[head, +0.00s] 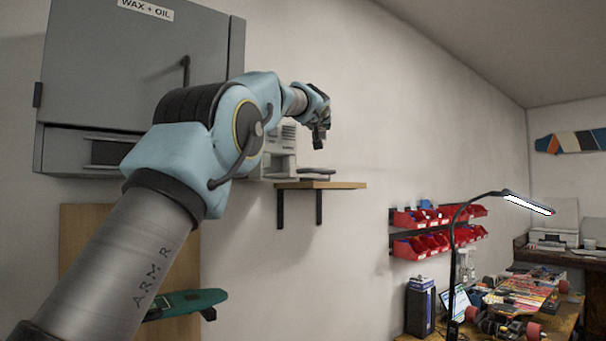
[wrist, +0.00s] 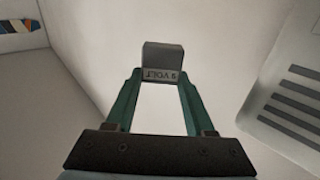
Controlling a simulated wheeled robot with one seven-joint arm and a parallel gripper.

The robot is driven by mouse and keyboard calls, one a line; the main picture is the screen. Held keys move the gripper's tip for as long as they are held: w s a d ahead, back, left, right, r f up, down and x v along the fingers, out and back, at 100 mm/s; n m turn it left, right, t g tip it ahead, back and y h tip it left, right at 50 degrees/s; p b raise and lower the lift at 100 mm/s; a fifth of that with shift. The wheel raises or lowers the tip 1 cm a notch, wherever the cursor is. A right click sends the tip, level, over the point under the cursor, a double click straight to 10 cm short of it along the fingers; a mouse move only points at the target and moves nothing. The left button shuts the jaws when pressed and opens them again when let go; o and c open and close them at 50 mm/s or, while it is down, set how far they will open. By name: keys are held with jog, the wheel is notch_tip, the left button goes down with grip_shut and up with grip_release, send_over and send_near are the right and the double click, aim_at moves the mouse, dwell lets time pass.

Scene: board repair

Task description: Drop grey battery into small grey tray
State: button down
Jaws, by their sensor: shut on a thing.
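My gripper (wrist: 160,98) is shut on the grey battery (wrist: 163,57), a small block marked "9 VOLT" held between the fingertips in the wrist view. In the head view my gripper (head: 319,128) is raised above the wall shelf, with the battery too small to make out clearly. A flat, small grey thing, which looks like the small grey tray (head: 318,171), lies on the shelf below my gripper. A clear gap shows between them. The tray does not show in the wrist view.
The wooden wall shelf (head: 340,185) also holds a pale machine (head: 281,165); its slotted side (wrist: 292,98) shows at the right in the wrist view. A grey cabinet (head: 75,70) hangs at left. Red bins (head: 420,243) and a cluttered bench with a lamp (head: 530,204) stand at right.

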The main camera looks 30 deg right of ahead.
notch_tip(320, 180, down, 6)
jog(key=b, duration=0.4)
jog(key=shift+r, duration=0.1)
jog(key=shift+c, duration=0.9)
grip_release()
notch_tip(320, 180, up, 10)
jog(key=p, duration=0.4)
